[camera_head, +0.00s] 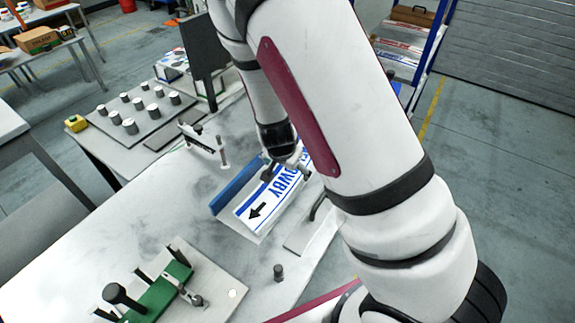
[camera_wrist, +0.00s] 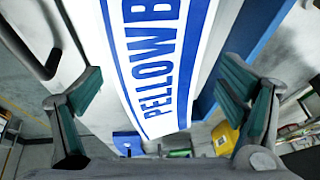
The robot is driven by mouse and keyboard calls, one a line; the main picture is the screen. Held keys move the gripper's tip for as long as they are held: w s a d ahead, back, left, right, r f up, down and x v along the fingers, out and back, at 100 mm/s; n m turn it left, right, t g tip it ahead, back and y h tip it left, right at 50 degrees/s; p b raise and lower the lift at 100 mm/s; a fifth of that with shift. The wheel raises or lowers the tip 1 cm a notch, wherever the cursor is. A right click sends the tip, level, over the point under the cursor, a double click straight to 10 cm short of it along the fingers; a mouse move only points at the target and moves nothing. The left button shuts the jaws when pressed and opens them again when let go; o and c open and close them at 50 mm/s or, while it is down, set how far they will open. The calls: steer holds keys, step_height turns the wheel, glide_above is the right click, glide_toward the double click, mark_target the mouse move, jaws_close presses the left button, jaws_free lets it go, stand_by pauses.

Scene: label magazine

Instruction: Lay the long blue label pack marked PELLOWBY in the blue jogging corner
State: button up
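The long white pack with blue stripes and blue PELLOWBY lettering (camera_head: 265,200) lies by the blue wall of the jogging corner (camera_head: 233,186), lengthwise along it. Its black arrow end faces the front; my arm hides its far part. In the wrist view the pack (camera_wrist: 155,65) runs between my fingers, with the blue wall (camera_wrist: 258,35) to its right. My gripper (camera_head: 286,171) is over the pack. In the wrist view my gripper (camera_wrist: 163,92) is open, with gaps between both teal pads and the pack. Contact of the pack's underside and far end cannot be seen.
A green-based fixture with black posts (camera_head: 160,292) stands on the table at front left. A small dark knob (camera_head: 278,272) stands near the front edge. A plate of metal cylinders (camera_head: 135,118) and a dark upright panel (camera_head: 205,58) are behind. The table's left middle is clear.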

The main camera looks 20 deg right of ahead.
steer(key=shift+r, duration=0.15)
steer(key=s+a+r+n+y+p, duration=0.1)
steer(key=s+a+r+n+y, duration=0.15)
steer(key=s+r, duration=0.75)
steer(key=s+a+r+n+y+p, duration=0.2)
steer(key=s+a+r+n, duration=0.15)
steer(key=r, duration=1.25)
steer(key=s+d+r+n+t+h, duration=0.1)
steer(key=s+d+r+n, duration=0.2)
steer(key=s+r, duration=0.6)
steer(key=s+n, duration=0.2)
steer(key=s, duration=0.1)
steer(key=shift+s+r+t+h, duration=0.15)
steer(key=shift+r+t+h, duration=0.2)
steer(key=shift+t, duration=0.05)
steer(key=w+f+b, duration=0.5)
steer(key=w+b, duration=0.1)
steer(key=shift+w+f, duration=0.3)
